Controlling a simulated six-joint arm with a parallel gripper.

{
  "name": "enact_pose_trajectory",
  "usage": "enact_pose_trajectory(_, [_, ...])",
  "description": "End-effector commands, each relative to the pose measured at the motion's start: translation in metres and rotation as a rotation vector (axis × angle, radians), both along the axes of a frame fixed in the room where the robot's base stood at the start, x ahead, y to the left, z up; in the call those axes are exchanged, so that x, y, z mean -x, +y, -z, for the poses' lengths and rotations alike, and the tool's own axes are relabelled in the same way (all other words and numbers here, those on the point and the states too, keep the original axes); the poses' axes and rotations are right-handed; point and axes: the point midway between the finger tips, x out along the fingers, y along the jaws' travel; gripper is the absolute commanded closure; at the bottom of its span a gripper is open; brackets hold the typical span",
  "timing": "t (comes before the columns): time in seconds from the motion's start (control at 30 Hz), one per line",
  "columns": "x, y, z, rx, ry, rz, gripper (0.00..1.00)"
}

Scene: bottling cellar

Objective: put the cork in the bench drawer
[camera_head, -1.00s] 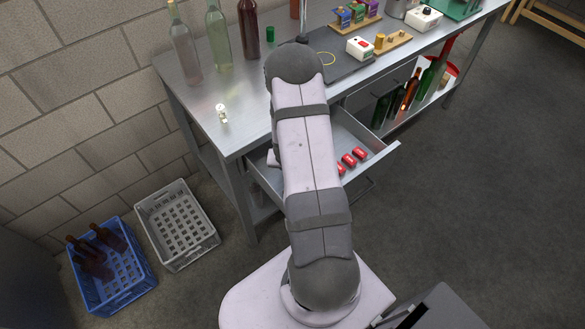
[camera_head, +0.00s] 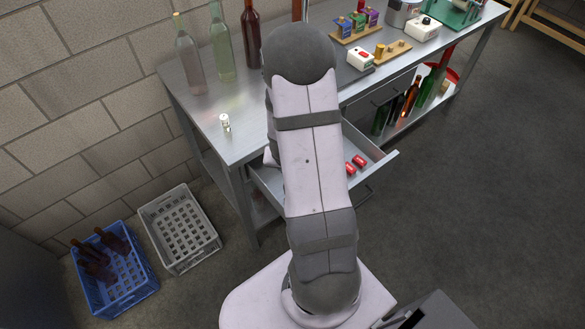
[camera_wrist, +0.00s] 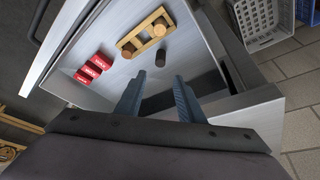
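The bench drawer (camera_head: 378,163) is pulled open, and its inside (camera_wrist: 112,42) fills much of the wrist view. A dark brown cylinder, which looks like the cork (camera_wrist: 160,58), is in the drawer area beside a small wooden rack (camera_wrist: 138,40). The rack holds brown round pieces. My gripper (camera_wrist: 157,84) is open, its two blue-grey fingers apart with nothing between them. The cork lies beyond the fingertips in the picture, apart from them. In the head view my arm hides the gripper and the cork.
Red boxes (camera_wrist: 90,68) lie in the drawer. On the bench (camera_head: 235,145) stand bottles (camera_head: 190,60) and a small pale item (camera_head: 225,122). A grey crate (camera_head: 180,225) and a blue crate (camera_head: 115,270) with bottles stand on the floor at left.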

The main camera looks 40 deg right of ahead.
Motion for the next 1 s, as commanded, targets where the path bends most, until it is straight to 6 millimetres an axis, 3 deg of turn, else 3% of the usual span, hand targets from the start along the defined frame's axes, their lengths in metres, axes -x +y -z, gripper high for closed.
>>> enact_pose_trajectory(0.23, [0.001, 0.004, -0.006, -0.004, 0.000, -0.007, 0.65])
enact_pose_trajectory(0.33, [-0.004, 0.016, -0.013, -0.024, -0.007, -0.042, 0.65])
enact_pose_trajectory(0.47, [-0.012, 0.055, -0.033, -0.082, -0.010, -0.154, 0.65])
enact_pose_trajectory(0.57, [-0.010, 0.099, -0.056, -0.142, 0.011, -0.284, 0.65])
enact_pose_trajectory(0.7, [0.018, 0.158, -0.089, -0.204, 0.092, -0.481, 0.65])
enact_pose_trajectory(0.8, [0.048, 0.184, -0.108, -0.214, 0.171, -0.598, 0.65])
enact_pose_trajectory(1.0, [0.100, 0.199, -0.131, -0.180, 0.315, -0.735, 0.65])
